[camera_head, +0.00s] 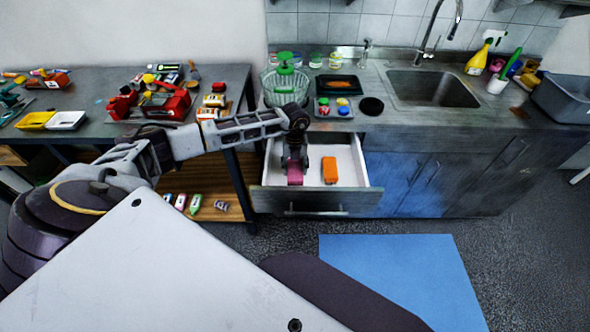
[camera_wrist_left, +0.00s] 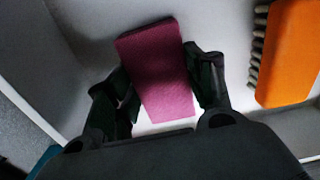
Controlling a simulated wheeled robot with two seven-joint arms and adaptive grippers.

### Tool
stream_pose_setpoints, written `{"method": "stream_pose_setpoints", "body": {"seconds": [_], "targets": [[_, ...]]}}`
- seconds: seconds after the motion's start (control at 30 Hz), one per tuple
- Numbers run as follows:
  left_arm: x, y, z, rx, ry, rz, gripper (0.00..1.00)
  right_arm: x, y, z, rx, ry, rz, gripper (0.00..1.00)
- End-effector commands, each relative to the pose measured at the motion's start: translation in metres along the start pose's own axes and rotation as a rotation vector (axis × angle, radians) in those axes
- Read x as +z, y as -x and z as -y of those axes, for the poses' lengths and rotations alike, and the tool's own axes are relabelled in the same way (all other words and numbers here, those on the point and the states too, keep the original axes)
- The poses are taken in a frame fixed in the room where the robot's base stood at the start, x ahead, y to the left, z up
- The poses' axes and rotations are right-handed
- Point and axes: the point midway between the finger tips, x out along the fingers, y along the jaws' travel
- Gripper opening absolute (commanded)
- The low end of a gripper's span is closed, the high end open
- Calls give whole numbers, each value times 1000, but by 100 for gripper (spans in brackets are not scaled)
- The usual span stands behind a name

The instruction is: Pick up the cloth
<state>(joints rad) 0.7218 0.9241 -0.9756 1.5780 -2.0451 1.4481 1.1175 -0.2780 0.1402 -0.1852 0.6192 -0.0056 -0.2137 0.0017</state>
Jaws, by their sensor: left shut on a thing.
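The cloth (camera_head: 295,174) is a folded pink-purple piece inside the open white drawer (camera_head: 350,158), near its left side. My left gripper (camera_head: 295,163) reaches down into the drawer from above and is shut on the cloth. In the left wrist view the cloth (camera_wrist_left: 157,70) sits between the two dark fingers (camera_wrist_left: 160,88), one on each side. It appears over the pale drawer floor; I cannot tell whether it touches the floor. My right gripper does not show in either view.
An orange brush (camera_head: 330,170) lies right of the cloth in the drawer; its bristles show in the left wrist view (camera_wrist_left: 290,55). The drawer front (camera_head: 315,201) and side walls surround the gripper. The counter above holds a sink (camera_head: 433,88) and a glass bowl (camera_head: 284,88).

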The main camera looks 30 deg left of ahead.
Motion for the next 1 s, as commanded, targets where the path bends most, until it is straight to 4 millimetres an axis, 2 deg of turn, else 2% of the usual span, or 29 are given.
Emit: {"method": "stream_pose_setpoints", "body": {"seconds": [0.27, 0.73, 1.0], "targets": [[1, 15, 0, -1, -1, 2, 32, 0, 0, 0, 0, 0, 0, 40], [1, 80, 0, -1, 0, 3, 32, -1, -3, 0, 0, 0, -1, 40], [0, 99, 0, 0, 0, 0, 32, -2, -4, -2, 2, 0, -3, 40]]}}
